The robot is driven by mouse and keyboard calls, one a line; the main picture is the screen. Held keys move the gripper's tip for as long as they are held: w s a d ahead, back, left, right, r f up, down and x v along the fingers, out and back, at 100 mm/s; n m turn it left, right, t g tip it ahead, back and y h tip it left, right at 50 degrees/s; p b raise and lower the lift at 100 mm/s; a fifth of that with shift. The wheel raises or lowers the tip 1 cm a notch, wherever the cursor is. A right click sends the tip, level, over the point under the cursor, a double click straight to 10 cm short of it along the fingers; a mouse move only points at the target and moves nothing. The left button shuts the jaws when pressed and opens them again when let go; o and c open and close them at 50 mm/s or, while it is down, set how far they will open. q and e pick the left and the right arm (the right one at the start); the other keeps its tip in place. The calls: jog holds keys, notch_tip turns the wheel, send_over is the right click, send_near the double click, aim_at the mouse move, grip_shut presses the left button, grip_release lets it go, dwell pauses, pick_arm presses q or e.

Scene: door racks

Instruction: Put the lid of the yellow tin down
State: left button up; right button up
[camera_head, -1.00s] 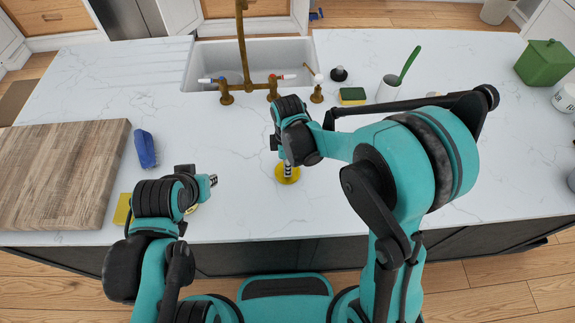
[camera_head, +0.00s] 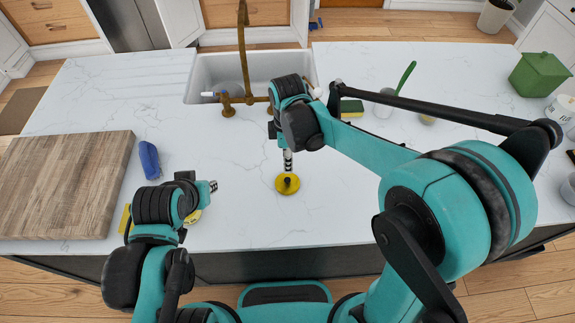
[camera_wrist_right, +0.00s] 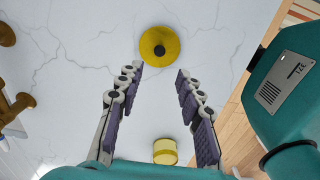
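The yellow lid (camera_head: 288,184), a round disc with a dark knob, lies flat on the white countertop. It also shows in the right wrist view (camera_wrist_right: 160,46), beyond the fingertips. My right gripper (camera_wrist_right: 159,72) is open and empty, its two fingers spread apart. In the head view the right gripper (camera_head: 288,166) is just behind the lid and appears apart from it. The yellow tin (camera_wrist_right: 165,152) shows low between the fingers in the right wrist view. In the head view my left gripper (camera_head: 213,186) is by the tin and hides most of it; its opening is unclear.
A wooden board (camera_head: 65,180) and a blue brush (camera_head: 149,160) lie at the left. The sink (camera_head: 208,72) with a brass tap (camera_head: 244,60) is behind. A sponge (camera_head: 351,108), a cup (camera_head: 384,108) and a green container (camera_head: 541,74) stand right. Counter around the lid is clear.

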jog(key=s+d+r+m+t, duration=0.3)
jog(key=s+d+m, duration=0.2)
jog(key=d+m, duration=0.2)
jog(key=s+d+r+m+t, duration=0.4)
jog(key=s+d+m, duration=0.2)
jog(key=m, duration=0.5)
jog(key=shift+s+d, duration=0.25)
jog(key=shift+d, duration=0.75)
